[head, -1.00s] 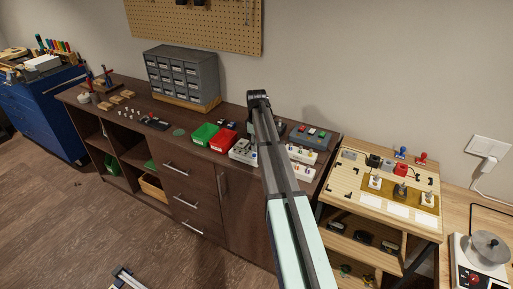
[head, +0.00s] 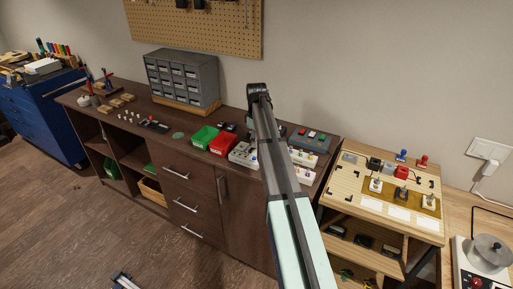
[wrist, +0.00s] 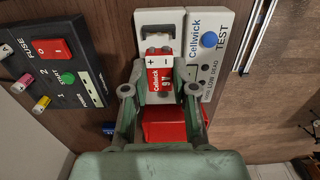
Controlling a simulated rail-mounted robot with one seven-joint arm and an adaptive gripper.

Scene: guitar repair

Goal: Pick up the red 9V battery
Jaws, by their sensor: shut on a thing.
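The red 9V battery (wrist: 159,78), marked "Cellwick 9V", shows in the wrist view between the two fingers of my gripper (wrist: 160,88). My gripper is shut on it. The battery's end is in front of a white plate (wrist: 157,22) with plus and minus marks; I cannot tell whether the two touch. In the head view my own arm covers the battery and the fingers.
A white tester (wrist: 211,60) with a blue button is close on the right in the wrist view. A dark panel (wrist: 65,80) with a red switch is left. A red thing (wrist: 172,125) shows behind my fingers. Green (head: 204,136) and red (head: 222,146) bins stand on the bench.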

